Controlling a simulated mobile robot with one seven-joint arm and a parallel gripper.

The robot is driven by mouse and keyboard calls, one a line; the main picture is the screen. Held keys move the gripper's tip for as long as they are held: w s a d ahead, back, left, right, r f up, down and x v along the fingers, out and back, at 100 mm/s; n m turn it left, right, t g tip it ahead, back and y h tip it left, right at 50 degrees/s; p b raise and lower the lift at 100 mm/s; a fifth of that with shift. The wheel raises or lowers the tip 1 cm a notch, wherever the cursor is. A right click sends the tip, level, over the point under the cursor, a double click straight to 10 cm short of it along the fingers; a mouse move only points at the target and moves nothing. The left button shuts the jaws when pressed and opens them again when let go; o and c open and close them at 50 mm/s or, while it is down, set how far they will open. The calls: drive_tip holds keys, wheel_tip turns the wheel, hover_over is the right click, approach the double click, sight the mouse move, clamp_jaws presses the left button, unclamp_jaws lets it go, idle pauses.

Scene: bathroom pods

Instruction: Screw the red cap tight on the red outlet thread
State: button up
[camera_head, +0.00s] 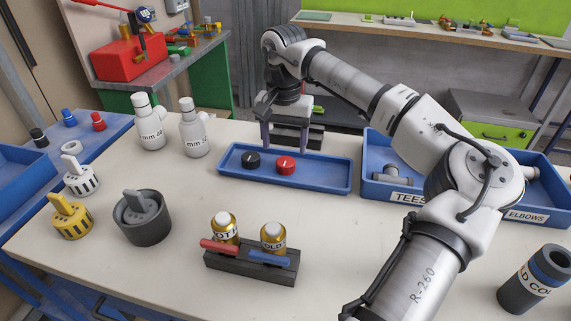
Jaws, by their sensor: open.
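The red cap (285,165) lies in a shallow blue tray (330,183) at the middle of the table, right of a black cap (251,159). My gripper (285,146) points down over the tray, its fingers apart with nothing between them. It appears just above or behind the red cap; the exact gap cannot be told. A dark block (248,267) at the front holds two brass fittings with white tops. The left fitting (225,228) has a red lever (219,246), the right fitting (273,238) a blue one. No bare red outlet thread can be made out.
Grey-white bottles (195,128) stand left of the tray. Yellow (72,216), white and dark grey (142,217) fittings stand at left. Bins with pipe parts (390,183) lie right, partly behind my arm. Another red cap (98,121) sits on the left blue surface. Table between tray and block is clear.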

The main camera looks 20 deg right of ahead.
sight(285, 161)
drive_tip(key=f, duration=0.4)
drive_tip(key=shift+s+f+p, duration=0.2)
drive_tip(key=shift+f+p, duration=0.15)
drive_tip(key=shift+f, duration=0.05)
drive_tip(key=c, duration=1.1)
drive_tip(key=shift+o, duration=0.2)
drive_tip(key=shift+r, duration=0.2)
